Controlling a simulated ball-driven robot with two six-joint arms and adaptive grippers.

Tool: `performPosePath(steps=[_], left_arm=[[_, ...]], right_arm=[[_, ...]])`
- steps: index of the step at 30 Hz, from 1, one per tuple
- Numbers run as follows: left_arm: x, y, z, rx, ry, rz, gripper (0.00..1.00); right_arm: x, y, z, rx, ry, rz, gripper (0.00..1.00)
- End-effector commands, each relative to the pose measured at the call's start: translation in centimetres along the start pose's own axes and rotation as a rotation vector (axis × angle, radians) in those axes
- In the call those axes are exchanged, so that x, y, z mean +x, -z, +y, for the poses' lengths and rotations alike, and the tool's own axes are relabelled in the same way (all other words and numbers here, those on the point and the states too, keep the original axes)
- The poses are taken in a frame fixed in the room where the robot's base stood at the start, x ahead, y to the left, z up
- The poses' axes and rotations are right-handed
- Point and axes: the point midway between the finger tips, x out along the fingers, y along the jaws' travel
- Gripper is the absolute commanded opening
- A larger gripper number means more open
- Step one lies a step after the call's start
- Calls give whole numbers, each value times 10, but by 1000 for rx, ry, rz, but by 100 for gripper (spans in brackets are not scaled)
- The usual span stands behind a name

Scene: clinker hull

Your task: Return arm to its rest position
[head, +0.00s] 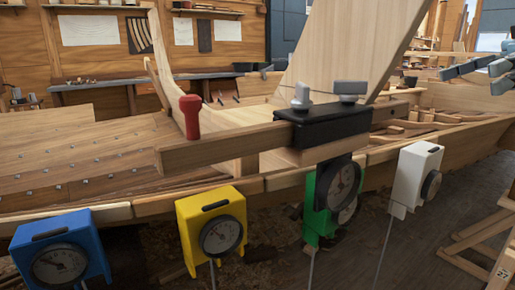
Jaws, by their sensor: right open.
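My right gripper (472,77) shows at the upper right edge, its grey fingers apart with nothing seen between them. It appears in front of the right part of the wooden hull (75,157), apart from the gauges. The rest of my right arm is outside the picture. My left gripper does not show.
Dial gauges stand along the near hull edge: blue (62,256), yellow (212,228), green (321,200) and white (416,172). A black block (320,124) with grey knobs sits on a wooden beam (225,147) near a red-handled piece (191,117). A trestle (485,240) stands lower right.

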Motion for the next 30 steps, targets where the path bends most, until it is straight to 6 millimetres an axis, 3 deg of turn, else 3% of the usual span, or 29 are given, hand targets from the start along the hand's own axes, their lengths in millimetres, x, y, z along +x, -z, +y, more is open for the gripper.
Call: performPosePath(steps=[8,14,17,20,23,26,30], left_arm=[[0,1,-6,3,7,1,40],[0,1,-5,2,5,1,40],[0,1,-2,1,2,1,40],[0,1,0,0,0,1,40],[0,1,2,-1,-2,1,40],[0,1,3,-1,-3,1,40],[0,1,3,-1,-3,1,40]], right_arm=[[36,-42,-7,88,66,29,81],[74,-98,-15,215,109,39,81],[100,-136,-19,310,111,34,81],[131,-185,-27,438,96,18,81],[172,-251,-43,619,60,-24,81],[212,-322,-69,809,4,-93,81],[260,-416,-122,1051,-87,-221,81]])
